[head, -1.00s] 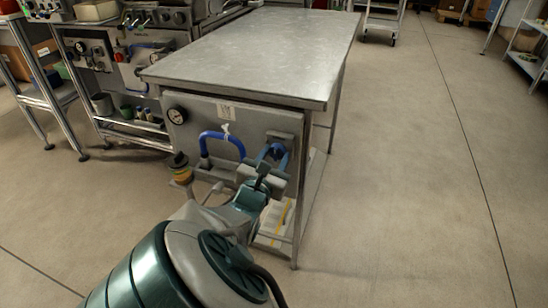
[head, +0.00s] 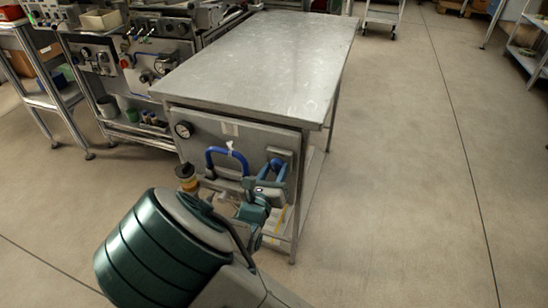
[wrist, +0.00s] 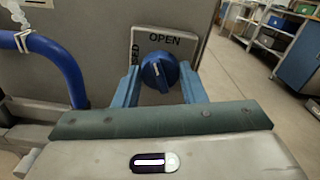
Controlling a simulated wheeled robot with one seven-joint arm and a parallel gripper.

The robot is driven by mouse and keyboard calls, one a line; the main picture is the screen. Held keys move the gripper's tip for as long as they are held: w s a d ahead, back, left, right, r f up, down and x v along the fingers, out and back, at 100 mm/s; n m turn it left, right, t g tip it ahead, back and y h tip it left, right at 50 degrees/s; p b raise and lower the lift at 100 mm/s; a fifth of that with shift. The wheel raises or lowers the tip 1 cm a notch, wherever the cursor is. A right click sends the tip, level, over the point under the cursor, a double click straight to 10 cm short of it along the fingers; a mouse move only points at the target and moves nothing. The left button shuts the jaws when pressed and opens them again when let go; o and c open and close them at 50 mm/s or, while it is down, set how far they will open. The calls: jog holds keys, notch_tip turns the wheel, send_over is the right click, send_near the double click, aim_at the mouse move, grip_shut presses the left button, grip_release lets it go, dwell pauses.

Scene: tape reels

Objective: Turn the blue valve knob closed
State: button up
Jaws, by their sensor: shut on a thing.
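The blue valve knob (wrist: 160,72) is a round knob with a grip ridge and a pale mark on its face. It sits on a grey plate (wrist: 186,32) reading OPEN along the top, with part of another word at its left side. The pale mark points roughly up toward OPEN. My gripper (wrist: 159,80) has its blue fingers on either side of the knob, shut on it. In the head view my gripper (head: 269,177) is at the right of the panel under the table; the knob is largely hidden there.
A blue hose (head: 226,152) loops from the panel left of the knob, and a gauge (head: 183,130) is farther left. The metal table top (head: 262,60) overhangs the panel. Open floor (head: 400,180) lies to the right.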

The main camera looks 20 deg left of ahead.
jog(key=n+p, duration=0.1)
jog(key=p, duration=0.2)
jog(key=n+p, duration=0.2)
jog(key=p, duration=0.1)
jog(key=shift+r, duration=0.35)
jog(key=n+p, duration=0.4)
jog(key=p, duration=0.1)
jog(key=n+p, duration=0.3)
jog(key=shift+f+p, duration=0.2)
jog(key=shift+p, duration=0.2)
jog(key=shift+f+n+p, duration=0.15)
jog(key=shift+n+p, duration=0.75)
jog(key=shift+n, duration=0.4)
jog(key=o, duration=1)
jog(key=shift+s, duration=0.1)
